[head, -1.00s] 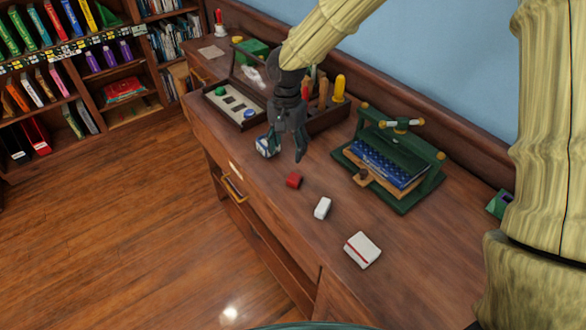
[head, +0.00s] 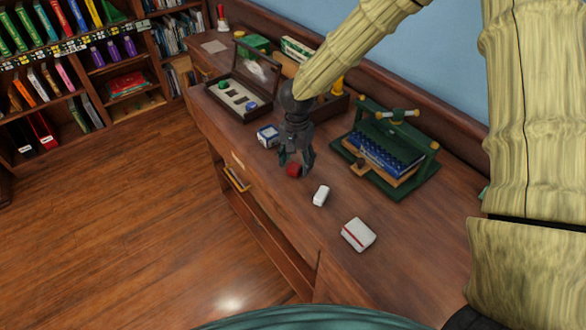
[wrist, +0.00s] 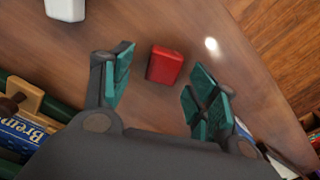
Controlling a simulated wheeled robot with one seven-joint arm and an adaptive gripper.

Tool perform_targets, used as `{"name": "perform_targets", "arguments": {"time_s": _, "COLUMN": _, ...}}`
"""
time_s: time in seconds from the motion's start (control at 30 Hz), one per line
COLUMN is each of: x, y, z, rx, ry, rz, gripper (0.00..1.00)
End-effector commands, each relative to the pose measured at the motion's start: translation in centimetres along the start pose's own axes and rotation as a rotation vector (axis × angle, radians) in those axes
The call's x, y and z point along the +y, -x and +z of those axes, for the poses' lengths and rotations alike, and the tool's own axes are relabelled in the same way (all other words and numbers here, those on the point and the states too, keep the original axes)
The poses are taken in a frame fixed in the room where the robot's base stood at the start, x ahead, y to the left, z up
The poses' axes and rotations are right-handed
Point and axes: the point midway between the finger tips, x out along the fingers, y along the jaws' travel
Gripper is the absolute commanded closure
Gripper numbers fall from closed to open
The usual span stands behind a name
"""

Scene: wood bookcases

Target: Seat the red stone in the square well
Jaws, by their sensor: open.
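The red stone (head: 293,170) is a small red block on the wooden desk. My gripper (head: 294,163) is above it, pointing down, and partly covers it in the head view. In the wrist view the red stone (wrist: 164,65) lies between and just beyond the open fingertips (wrist: 155,88), not visibly touched. The open wooden case (head: 236,103) stands farther back on the desk. Its pale insert holds a green stone (head: 223,85), a blue stone (head: 251,106) and dark empty wells between them. The shapes of the wells are too small to tell.
A blue and white box (head: 268,136) stands left of my gripper. A white block (head: 321,195) and a white box with a red stripe (head: 358,234) lie nearer. A green press (head: 390,150) with blue books stands right. The desk's front edge is close on the left.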

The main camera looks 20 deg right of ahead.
Motion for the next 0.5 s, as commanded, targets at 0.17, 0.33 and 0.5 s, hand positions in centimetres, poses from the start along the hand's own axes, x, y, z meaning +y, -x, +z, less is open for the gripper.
{"name": "perform_targets", "arguments": {"time_s": 0.17, "x": -0.04, "y": -1.09, "z": 0.12, "rx": -0.001, "ry": 0.002, "rz": 0.000, "gripper": 0.41}}
{"name": "perform_targets", "arguments": {"time_s": 0.33, "x": -0.04, "y": -1.32, "z": 0.09, "rx": 0.000, "ry": 0.002, "rz": -0.001, "gripper": 0.41}}
{"name": "perform_targets", "arguments": {"time_s": 0.5, "x": -0.08, "y": -1.31, "z": 0.12, "rx": 0.000, "ry": 0.003, "rz": -0.001, "gripper": 0.48}}
